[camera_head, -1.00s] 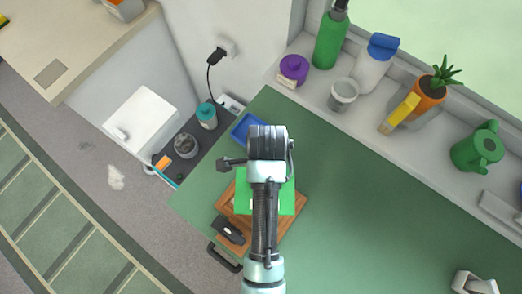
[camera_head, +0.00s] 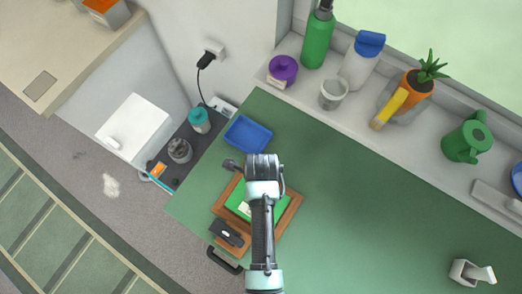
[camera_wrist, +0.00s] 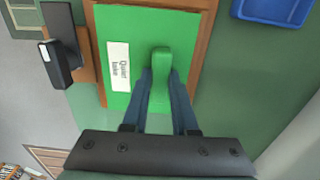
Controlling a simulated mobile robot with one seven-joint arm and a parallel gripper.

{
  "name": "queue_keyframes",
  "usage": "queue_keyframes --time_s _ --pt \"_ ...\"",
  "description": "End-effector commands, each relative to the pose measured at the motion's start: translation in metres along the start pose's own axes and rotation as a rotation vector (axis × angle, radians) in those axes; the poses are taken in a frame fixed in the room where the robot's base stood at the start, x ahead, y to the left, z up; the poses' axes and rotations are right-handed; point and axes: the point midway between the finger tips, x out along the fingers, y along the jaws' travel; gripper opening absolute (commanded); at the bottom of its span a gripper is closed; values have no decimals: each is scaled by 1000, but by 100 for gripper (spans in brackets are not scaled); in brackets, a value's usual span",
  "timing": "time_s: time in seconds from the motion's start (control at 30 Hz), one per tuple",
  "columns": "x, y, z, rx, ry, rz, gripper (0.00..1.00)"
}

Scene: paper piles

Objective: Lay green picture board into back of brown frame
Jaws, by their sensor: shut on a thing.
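The green picture board (camera_wrist: 133,23) has a white label reading "Quiet lake" and a raised green grip (camera_wrist: 160,65). My gripper (camera_wrist: 160,80) is shut on this grip. The brown frame (camera_wrist: 207,35) shows as wooden strips along the board's left and right sides in the wrist view. In the head view the board (camera_head: 238,203) lies over the middle of the frame (camera_head: 289,220), turned in line with it, with brown showing around it. My arm covers part of both. I cannot tell whether the board rests in the frame or hovers just above it.
A black block (camera_head: 228,232) lies at the frame's lower left corner, close to the board; it also shows in the wrist view (camera_wrist: 62,45). A blue tray (camera_head: 248,134) stands behind the frame.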

Motion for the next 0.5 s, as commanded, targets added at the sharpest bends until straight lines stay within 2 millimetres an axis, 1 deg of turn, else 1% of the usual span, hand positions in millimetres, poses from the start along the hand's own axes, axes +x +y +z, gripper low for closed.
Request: queue_keyframes --time_s 0.03,0.1,0.2,0.5 --pt "9 1 0 -1 2 3 0" --pt "19 0 0 -1 2 2 0" --pt "26 0 0 -1 1 1 0" --pt "28 0 0 -1 0 0 0"
